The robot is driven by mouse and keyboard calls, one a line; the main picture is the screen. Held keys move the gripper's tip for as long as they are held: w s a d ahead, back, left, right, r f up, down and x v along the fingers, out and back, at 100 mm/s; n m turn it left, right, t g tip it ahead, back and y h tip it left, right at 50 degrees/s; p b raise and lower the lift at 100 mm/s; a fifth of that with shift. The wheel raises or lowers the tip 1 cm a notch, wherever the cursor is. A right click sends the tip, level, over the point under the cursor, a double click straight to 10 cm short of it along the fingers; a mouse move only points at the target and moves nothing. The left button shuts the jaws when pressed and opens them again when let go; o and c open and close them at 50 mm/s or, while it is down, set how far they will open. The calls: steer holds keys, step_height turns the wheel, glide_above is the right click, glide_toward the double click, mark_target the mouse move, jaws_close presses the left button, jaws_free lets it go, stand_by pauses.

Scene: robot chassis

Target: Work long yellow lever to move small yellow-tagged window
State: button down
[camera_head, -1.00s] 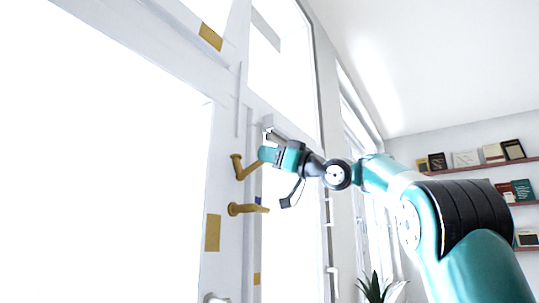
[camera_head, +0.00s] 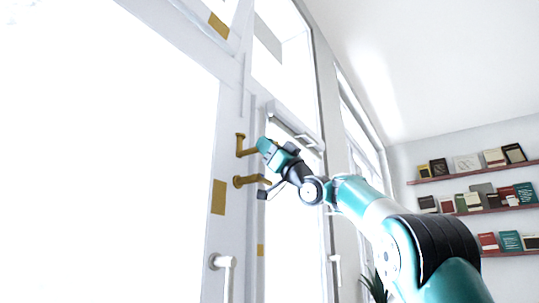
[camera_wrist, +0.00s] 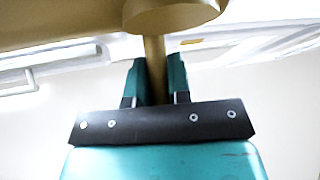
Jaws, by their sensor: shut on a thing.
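Two yellow levers stick out of the white window frame in the head view, the upper one (camera_head: 246,151) just above the lower one (camera_head: 245,182). My gripper (camera_head: 262,146) is at the free end of the upper lever. In the wrist view my gripper (camera_wrist: 156,82) is shut on a yellow rod (camera_wrist: 155,62), with a wide round yellow end (camera_wrist: 170,12) beyond it. Which lever is longer is hard to tell. A small upper window has a yellow tag (camera_head: 218,25); whether it stands ajar is unclear.
A larger yellow tag (camera_head: 218,197) and a smaller one (camera_head: 260,250) sit on the frame below. White handles (camera_head: 224,264) (camera_head: 336,270) stick out low down. Bookshelves (camera_head: 470,211) and a plant (camera_head: 375,287) are to the right. Much glass is overexposed.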

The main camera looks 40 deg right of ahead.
steer(key=shift+w+d+f, duration=0.1)
steer(key=shift+w+f, duration=0.15)
steer(key=shift+f, duration=0.15)
steer(key=c, duration=1.1)
jaws_free()
steer(key=shift+w+f, duration=0.1)
steer(key=shift+w, duration=0.05)
steer(key=shift+o, duration=0.2)
steer(key=shift+s+r, duration=0.2)
steer(key=b+v, duration=1.1)
steer(key=v, duration=0.6)
steer(key=shift+f+b, duration=0.2)
steer(key=shift+b, duration=0.1)
steer(key=shift+s, duration=0.1)
